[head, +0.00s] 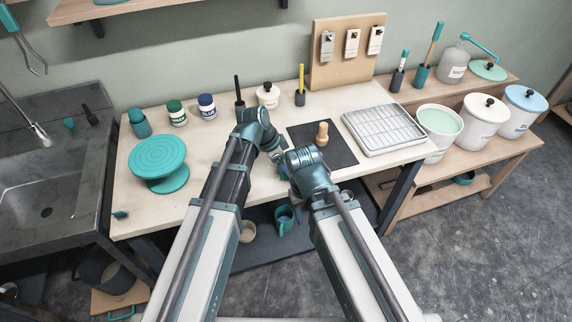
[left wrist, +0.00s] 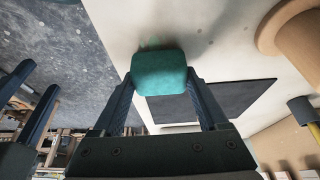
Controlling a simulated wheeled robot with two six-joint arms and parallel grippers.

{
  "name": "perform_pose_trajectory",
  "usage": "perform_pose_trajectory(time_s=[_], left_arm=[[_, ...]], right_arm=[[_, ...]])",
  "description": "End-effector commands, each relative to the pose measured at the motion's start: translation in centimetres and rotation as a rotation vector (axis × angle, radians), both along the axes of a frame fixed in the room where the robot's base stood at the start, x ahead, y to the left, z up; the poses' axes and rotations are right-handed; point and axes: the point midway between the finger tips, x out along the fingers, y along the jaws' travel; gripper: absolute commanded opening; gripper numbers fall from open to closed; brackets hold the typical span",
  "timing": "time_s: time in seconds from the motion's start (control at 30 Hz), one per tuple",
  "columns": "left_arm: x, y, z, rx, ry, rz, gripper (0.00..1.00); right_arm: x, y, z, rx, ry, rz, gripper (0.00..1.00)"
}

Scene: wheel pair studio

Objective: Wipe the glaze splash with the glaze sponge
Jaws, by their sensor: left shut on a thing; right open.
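The glaze sponge (left wrist: 160,72) is a teal rounded block between the fingertips of my left gripper (left wrist: 158,85) in the left wrist view, close over the pale tabletop. In the head view my left gripper (head: 276,153) is over the worktable, just left of the dark mat (head: 345,158), and its arm mostly hides the sponge. My right gripper (head: 286,180) is open near the table's front edge, close to the left one. Its dark fingers also show at the left of the left wrist view (left wrist: 32,82).
A wooden peg-like piece (head: 322,138) stands on the mat. A grey rack tray (head: 384,130) lies to its right. A teal turntable (head: 158,158) is at the left. Jars (head: 207,107) and a cup with a yellow tool (head: 300,98) line the back. The front-left tabletop is mostly clear.

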Motion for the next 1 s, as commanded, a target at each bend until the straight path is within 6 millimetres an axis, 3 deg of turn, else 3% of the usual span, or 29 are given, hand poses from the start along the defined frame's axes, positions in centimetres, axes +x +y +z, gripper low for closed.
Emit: perform_pose_trajectory(time_s=[0.53,1.0], left_arm=[[0.1,0.0,-0.8,0.0,0.0,0.0,0.14],[3.5,1.1,-1.2,0.002,-0.003,0.002,0.14]], right_arm=[[0.0,0.0,-0.8,0.0,0.0,0.0,0.5],[0.0,0.0,-1.1,0.0,0.0,0.0,0.5]])
